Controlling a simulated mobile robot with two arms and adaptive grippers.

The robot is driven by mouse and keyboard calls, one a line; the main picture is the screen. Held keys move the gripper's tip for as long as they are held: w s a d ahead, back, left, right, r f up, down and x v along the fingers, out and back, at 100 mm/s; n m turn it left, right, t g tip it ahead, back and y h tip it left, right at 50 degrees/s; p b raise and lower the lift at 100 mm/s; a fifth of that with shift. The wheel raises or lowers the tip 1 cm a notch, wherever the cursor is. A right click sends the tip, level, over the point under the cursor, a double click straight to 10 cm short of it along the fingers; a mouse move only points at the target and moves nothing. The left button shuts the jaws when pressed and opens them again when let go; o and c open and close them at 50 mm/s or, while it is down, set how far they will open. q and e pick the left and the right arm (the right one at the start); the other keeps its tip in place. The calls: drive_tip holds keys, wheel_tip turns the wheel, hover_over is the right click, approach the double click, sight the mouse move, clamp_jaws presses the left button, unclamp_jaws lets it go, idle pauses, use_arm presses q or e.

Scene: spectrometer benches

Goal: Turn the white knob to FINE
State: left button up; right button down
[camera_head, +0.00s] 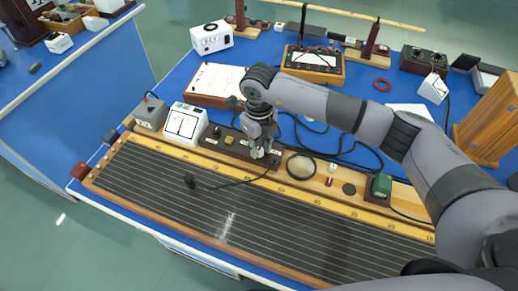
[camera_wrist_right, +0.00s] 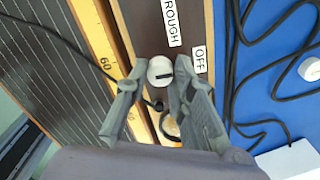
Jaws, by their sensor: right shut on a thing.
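The white knob (camera_wrist_right: 160,69), with a short dark mark on its face, sits on a dark brown panel (camera_wrist_right: 145,25). My right gripper (camera_wrist_right: 160,85) has one finger on each side of it and is shut on it. A ROUGH label (camera_wrist_right: 172,22) and an OFF label (camera_wrist_right: 201,58) show beside the knob; no FINE label is readable. In the head view my right gripper (camera_head: 264,152) points down at the right end of the dark panel (camera_head: 213,142) and hides the knob. My left gripper is not in view.
A long wire board (camera_head: 200,215) with a yellow scale (camera_head: 170,152) lies in front of the panel. A white meter (camera_head: 185,124) stands left of my gripper. Black cables (camera_wrist_right: 275,65) lie on the blue bench close by. A round ring (camera_head: 301,166) is just right of the gripper.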

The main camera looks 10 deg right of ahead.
sight(259, 150)
drive_tip(key=m+b, duration=0.2)
drive_tip(key=m, duration=0.4)
drive_tip(key=m+b, duration=0.1)
drive_tip(key=m, duration=0.4)
drive_tip(key=shift+w+r+m+b, duration=0.1)
drive_tip(key=shift+m+b, duration=0.2)
drive_tip(key=shift+m, duration=0.1)
idle(0.3)
drive_tip(key=c, duration=1.4)
unclamp_jaws()
drive_tip(key=shift+o, duration=0.2)
wheel_tip(259, 150, up, 12)
